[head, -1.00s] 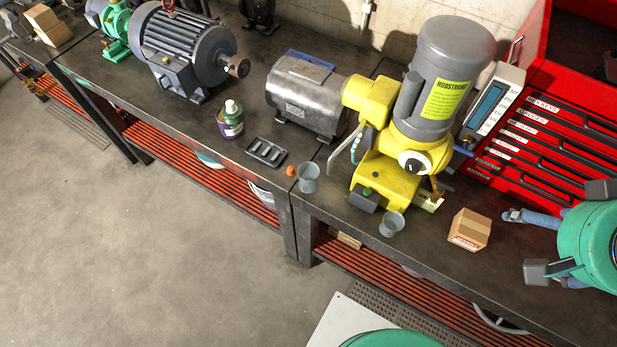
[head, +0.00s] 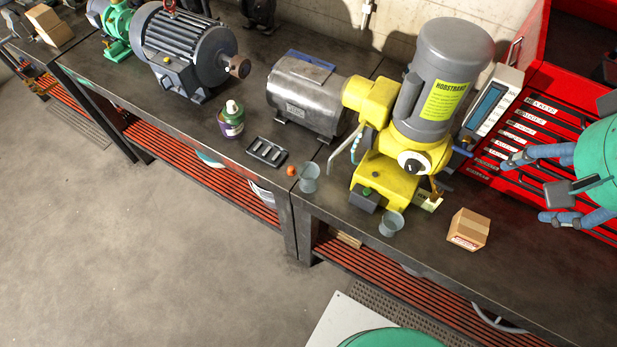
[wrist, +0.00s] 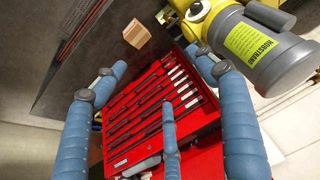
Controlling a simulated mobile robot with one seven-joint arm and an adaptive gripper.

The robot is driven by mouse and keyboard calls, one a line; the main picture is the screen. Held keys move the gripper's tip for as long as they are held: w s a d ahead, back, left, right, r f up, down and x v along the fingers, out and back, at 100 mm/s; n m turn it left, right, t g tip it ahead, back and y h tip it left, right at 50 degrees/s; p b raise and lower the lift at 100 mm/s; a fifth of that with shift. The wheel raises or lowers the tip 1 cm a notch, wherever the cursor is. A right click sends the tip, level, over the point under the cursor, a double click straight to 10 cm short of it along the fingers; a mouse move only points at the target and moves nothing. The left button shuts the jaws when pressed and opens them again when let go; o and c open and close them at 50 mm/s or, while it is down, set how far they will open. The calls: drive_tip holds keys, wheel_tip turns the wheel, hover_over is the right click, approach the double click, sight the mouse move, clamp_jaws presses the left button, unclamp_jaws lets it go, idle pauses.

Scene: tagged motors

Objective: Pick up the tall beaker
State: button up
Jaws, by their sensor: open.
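Two grey beakers stand upright on the workbench in the head view. The taller-looking beaker (head: 309,178) is left of the yellow machine, beside a small orange object. The shorter, wider beaker (head: 391,223) is in front of the machine near the bench's front edge. My gripper (head: 532,188) is at the right, in front of the red tool chest, far from both beakers. Its blue fingers are spread and empty. In the wrist view my gripper (wrist: 150,85) is open over the chest, and no beaker is visible there.
The yellow machine (head: 400,150) with a grey motor stands between my gripper and the taller beaker. A cardboard box (head: 469,230) sits on the bench, also in the wrist view (wrist: 137,33). A black tray (head: 266,152) and a purple-green bottle (head: 231,120) are further left.

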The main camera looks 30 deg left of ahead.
drive_tip(key=w+a+r+g+p, duration=0.15)
drive_tip(key=w+a, duration=0.35)
drive_tip(key=a, duration=0.5)
drive_tip(key=n+g+p, duration=0.3)
hover_over(307, 169)
drive_tip(key=s+d, duration=0.2)
drive_tip(key=s, duration=0.1)
wheel_tip(307, 169, down, 30)
drive_tip(key=shift+w+a+f+h, duration=0.1)
drive_tip(key=shift+a+h, duration=0.1)
drive_tip(key=shift+h, duration=0.2)
drive_tip(key=shift+d+f+b, duration=0.1)
drive_tip(key=shift+f+b, duration=0.55)
drive_tip(key=shift+f, duration=3.65)
drive_tip(key=shift+f, duration=0.1)
